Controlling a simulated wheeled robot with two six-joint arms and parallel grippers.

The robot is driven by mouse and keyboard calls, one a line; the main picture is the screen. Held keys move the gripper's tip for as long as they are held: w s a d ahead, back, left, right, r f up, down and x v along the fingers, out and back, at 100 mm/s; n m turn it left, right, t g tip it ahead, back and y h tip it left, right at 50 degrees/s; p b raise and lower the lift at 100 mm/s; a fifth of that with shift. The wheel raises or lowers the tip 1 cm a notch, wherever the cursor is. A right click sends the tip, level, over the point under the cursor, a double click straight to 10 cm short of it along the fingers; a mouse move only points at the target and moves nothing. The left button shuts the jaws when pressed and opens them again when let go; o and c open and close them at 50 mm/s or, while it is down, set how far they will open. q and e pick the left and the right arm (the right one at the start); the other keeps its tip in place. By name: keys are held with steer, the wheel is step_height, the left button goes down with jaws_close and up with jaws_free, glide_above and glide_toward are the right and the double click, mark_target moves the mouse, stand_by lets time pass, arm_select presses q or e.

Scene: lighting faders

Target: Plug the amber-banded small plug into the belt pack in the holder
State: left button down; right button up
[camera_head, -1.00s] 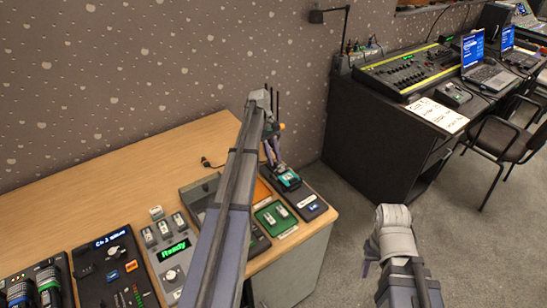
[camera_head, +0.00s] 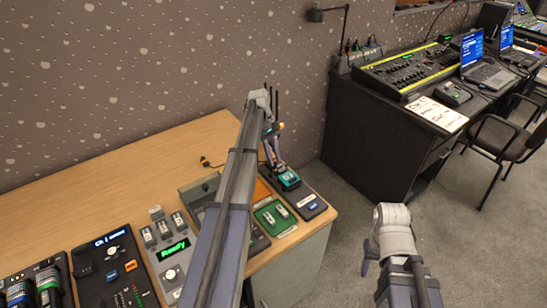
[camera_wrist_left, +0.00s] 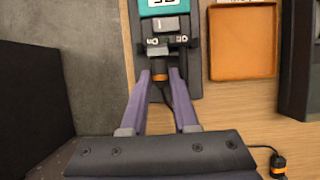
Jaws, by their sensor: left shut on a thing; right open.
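The belt pack (camera_head: 289,180), dark with a teal label, sits in its holder near the desk's right end. It also shows at the top of the left wrist view (camera_wrist_left: 171,23). My left gripper (camera_wrist_left: 160,73) is shut on a small dark plug (camera_wrist_left: 158,76) with an amber tint, right at the pack's near end. I cannot tell whether the plug is inside the socket. In the head view my left gripper (camera_head: 274,158) stands over the holder, partly hidden by my arm. My right gripper (camera_head: 369,267) is open, mostly hidden behind its wrist, over the floor.
Another black plug with an orange band (camera_wrist_left: 278,163) lies on the wood, also seen in the head view (camera_head: 206,162). An orange tray (camera_wrist_left: 242,52) is right of the holder. A green pad (camera_head: 275,217) and a grey console (camera_head: 170,255) stand nearby. The back of the desk is clear.

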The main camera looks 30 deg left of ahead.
arm_select(q)
steer(key=shift+d, duration=0.1)
steer(key=c, duration=0.6)
jaws_free()
steer(key=p+v, duration=0.7)
steer(key=shift+w+r, duration=0.15)
steer(key=shift+r, duration=0.15)
